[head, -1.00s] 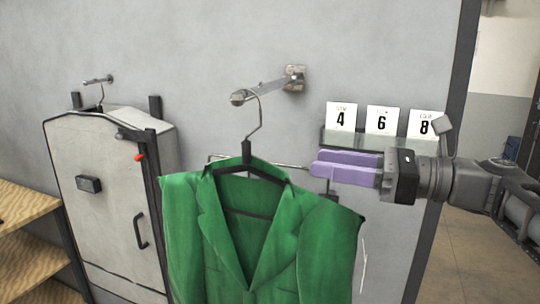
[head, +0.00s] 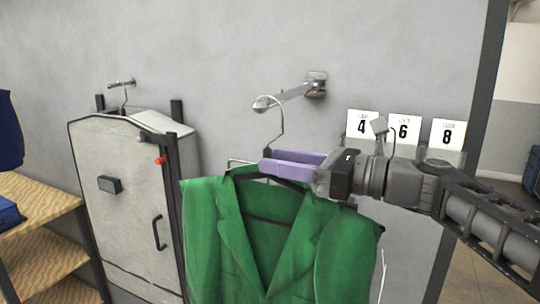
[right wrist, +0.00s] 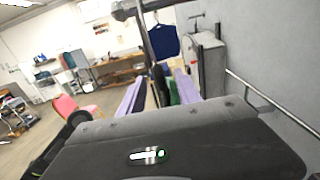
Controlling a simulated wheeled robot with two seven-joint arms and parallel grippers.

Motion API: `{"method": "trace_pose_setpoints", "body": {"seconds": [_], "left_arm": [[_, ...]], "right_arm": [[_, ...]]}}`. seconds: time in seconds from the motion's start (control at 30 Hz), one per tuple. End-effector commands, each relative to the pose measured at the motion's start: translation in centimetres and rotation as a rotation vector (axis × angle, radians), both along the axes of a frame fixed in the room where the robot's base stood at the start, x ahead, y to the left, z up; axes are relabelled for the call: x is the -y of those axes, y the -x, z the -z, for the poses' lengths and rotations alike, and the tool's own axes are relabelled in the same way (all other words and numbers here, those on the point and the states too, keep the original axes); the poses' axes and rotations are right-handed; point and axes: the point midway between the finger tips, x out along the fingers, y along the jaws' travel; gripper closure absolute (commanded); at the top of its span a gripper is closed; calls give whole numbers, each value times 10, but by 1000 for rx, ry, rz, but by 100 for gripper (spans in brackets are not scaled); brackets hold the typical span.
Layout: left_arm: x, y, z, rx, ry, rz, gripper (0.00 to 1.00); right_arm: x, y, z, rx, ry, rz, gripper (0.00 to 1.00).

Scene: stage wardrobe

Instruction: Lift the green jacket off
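The green jacket (head: 300,255) hangs on a dark hanger with a wire hook (head: 283,122). The hook is over the end of a metal wall arm (head: 285,96). My right gripper (head: 268,160) comes in from the right, its purple fingers at the hanger's neck just above the collar. In the right wrist view, the fingers (right wrist: 158,92) are apart, with the dark hanger neck (right wrist: 158,80) between them and a little green jacket (right wrist: 173,92) showing beyond. The fingers hide part of the neck in the head view. My left gripper is not in view.
Wooden shelves (head: 40,215) stand at far left, with a blue garment (head: 8,130) above. A thin rail (right wrist: 250,85) runs along the wall.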

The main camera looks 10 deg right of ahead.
Motion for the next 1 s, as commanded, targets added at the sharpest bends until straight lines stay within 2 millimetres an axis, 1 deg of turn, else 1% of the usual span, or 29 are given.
{"method": "trace_pose_setpoints", "body": {"seconds": [0.1, 0.3, 0.63, 1.0], "left_arm": [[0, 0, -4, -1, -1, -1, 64], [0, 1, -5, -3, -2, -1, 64], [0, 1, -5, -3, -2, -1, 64], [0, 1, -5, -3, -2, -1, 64]], "right_arm": [[-10, -6, -1, -1, -1, -2, 60], [-19, -11, -1, 1, 1, -1, 60], [-20, -12, 0, 1, 1, 0, 60], [-19, -12, 0, 1, 1, 0, 90]]}}
